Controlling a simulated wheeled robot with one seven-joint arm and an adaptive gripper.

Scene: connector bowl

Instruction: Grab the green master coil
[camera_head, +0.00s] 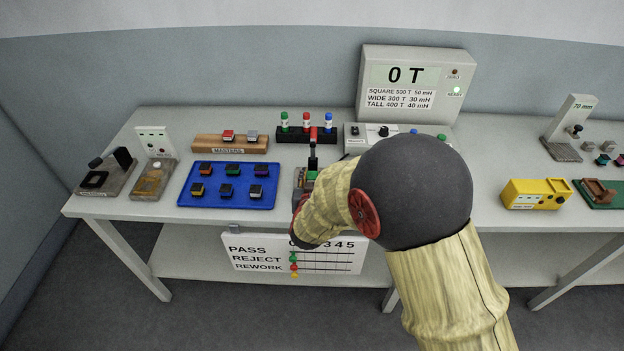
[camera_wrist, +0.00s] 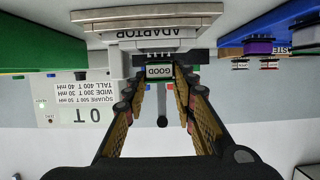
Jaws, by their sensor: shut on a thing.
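The green master coil (camera_wrist: 159,71), a small block with a "GOOD" label and a green edge, is between the fingertips of my gripper (camera_wrist: 160,80) in the wrist view, which is upside down. My gripper is shut on it. The coil is at the grey adaptor fixture (camera_wrist: 150,33); I cannot tell whether it is touching it. In the head view, a bit of green (camera_head: 312,175) shows at that fixture, and my arm hides most of the gripper. The wooden masters rack (camera_head: 202,144) holds a red and a grey coil.
A blue tray (camera_head: 240,200) with several coils lies left of the fixture. A black rack (camera_head: 284,134) with three capped bottles stands behind it. The meter display (camera_head: 405,75) reads 0 T. A yellow box (camera_head: 520,190) sits to the right.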

